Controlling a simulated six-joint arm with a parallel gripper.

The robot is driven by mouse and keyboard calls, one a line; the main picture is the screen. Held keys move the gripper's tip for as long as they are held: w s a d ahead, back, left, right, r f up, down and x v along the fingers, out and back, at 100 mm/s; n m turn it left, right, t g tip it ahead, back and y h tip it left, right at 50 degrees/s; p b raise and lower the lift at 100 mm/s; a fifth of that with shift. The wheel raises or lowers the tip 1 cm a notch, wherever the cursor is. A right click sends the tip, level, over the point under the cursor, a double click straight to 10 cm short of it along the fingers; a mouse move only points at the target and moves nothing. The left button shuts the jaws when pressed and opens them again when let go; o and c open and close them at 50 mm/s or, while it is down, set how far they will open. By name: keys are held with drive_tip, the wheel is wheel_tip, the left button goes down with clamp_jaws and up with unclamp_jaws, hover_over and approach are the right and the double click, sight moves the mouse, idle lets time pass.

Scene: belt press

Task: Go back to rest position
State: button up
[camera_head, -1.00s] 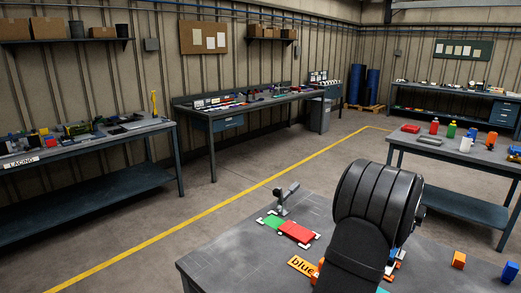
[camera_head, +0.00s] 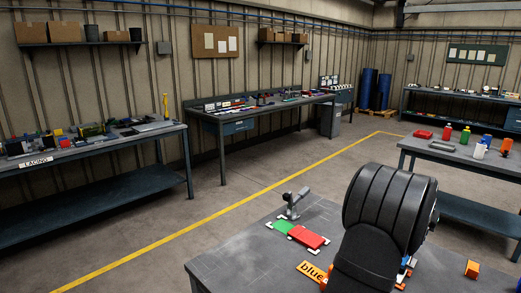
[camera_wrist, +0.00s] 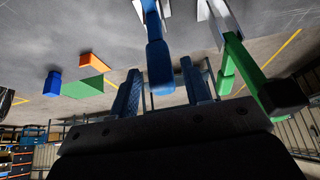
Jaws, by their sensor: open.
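My dark, ribbed arm (camera_head: 375,245) stands over the near workbench (camera_head: 235,255) in the head view and hides my gripper there. In the wrist view my gripper (camera_wrist: 185,14) is open.
A blue block (camera_wrist: 53,84) and a green piece (camera_wrist: 86,88) show in the wrist view.

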drive_tip(key=v, duration=0.5)
drive_tip(key=x, duration=0.7)
drive_tip(key=shift+f, duration=0.25)
drive_tip(key=w+d+f, duration=0.4)
drive_tip(key=w+d, duration=0.3)
drive_tip(key=shift+w, duration=0.2)
drive_tip(key=shift+d, duration=0.15)
